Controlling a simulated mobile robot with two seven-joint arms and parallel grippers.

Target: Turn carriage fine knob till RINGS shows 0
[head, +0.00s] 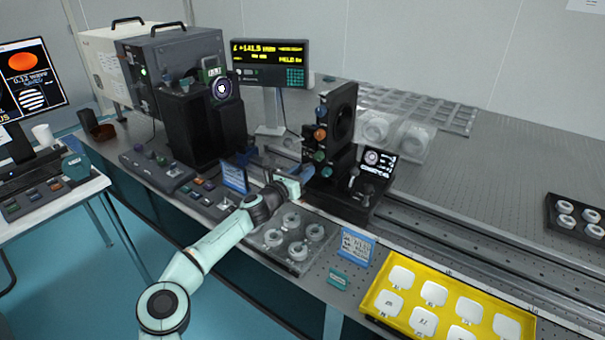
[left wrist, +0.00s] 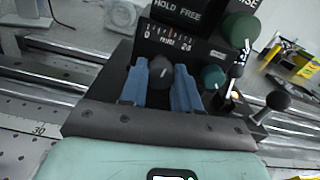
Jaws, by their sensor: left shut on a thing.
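My left gripper (head: 305,178) reaches the front of the black carriage (head: 345,203) on the rail. In the left wrist view its two blue fingers are shut on a dark round knob (left wrist: 161,68) with a white pointer line, one finger on each side. Just above the knob is a scale plate (left wrist: 168,43) with 0 at left and 20 at right; its small word is hard to read. A small screen (head: 379,162) on the carriage shows a ring picture and a readout too small to read. My right gripper is not in view.
Beside the held knob are a teal knob (left wrist: 213,77), a green knob (left wrist: 240,28) and a black ball lever (left wrist: 277,100). A tray of round optics (head: 288,240) lies under my arm. A yellow tray (head: 447,305) stands at the front right. Rails run rightward.

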